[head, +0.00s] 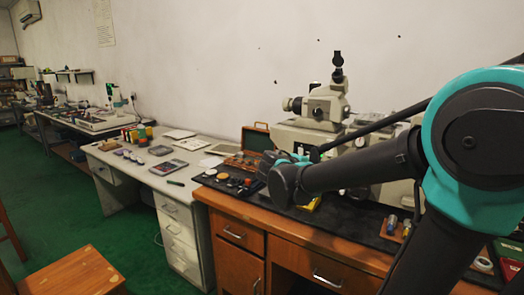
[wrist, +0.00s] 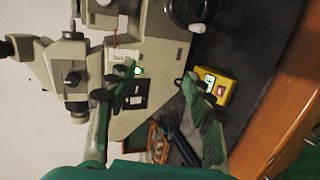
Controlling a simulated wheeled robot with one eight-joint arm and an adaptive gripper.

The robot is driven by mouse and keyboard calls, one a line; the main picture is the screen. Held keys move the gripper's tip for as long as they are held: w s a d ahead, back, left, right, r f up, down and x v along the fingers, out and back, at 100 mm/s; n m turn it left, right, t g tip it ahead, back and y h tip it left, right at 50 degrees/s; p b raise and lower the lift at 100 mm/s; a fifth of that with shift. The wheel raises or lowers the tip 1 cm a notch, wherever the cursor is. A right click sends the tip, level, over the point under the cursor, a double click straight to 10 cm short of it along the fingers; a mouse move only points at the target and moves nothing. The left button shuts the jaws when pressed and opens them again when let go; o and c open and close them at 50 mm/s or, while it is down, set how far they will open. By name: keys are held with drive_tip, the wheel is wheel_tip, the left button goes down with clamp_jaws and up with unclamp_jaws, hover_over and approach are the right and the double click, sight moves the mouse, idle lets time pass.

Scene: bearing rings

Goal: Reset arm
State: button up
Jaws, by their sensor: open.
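My gripper (wrist: 158,80) is open in the wrist view, its two green fingers spread apart with nothing between them. The fingers lie in front of the grey microscope base and beside a yellow box with switches (wrist: 228,84). In the head view my dark arm with teal joints reaches in from the right over the wooden desk. My gripper (head: 295,158) is small there and partly hidden behind my wrist, in front of the microscope (head: 325,105). I cannot tell its finger gap in that view.
The wooden desk (head: 226,213) bears a dark mat and several small round parts (head: 222,177) at its left end. An open case (head: 256,138) stands behind. A white desk (head: 140,172) with tools adjoins on the left. A wooden stool (head: 75,272) stands on the green floor.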

drive_tip(key=s+d+f+m+g+y, duration=0.1)
drive_tip(key=s+d+f+m+g, duration=0.15)
drive_tip(key=s+f, duration=0.35)
drive_tip(key=s+d+f+m+g+y, duration=0.2)
drive_tip(key=s+d+f, duration=0.15)
drive_tip(key=f, duration=0.35)
drive_tip(key=s+a+f+m+g+y, duration=0.1)
drive_tip(key=s+a+f+m+y, duration=0.1)
drive_tip(key=s+f, duration=0.4)
drive_tip(key=s+a+f+m+y, duration=0.2)
drive_tip(key=s+f+m+y, duration=0.1)
drive_tip(key=s+f, duration=0.3)
drive_tip(key=shift+s+a+g+y, duration=0.35)
drive_tip(key=shift+s+y, duration=0.15)
drive_tip(key=shift+s, duration=0.15)
drive_tip(key=shift+f, duration=0.1)
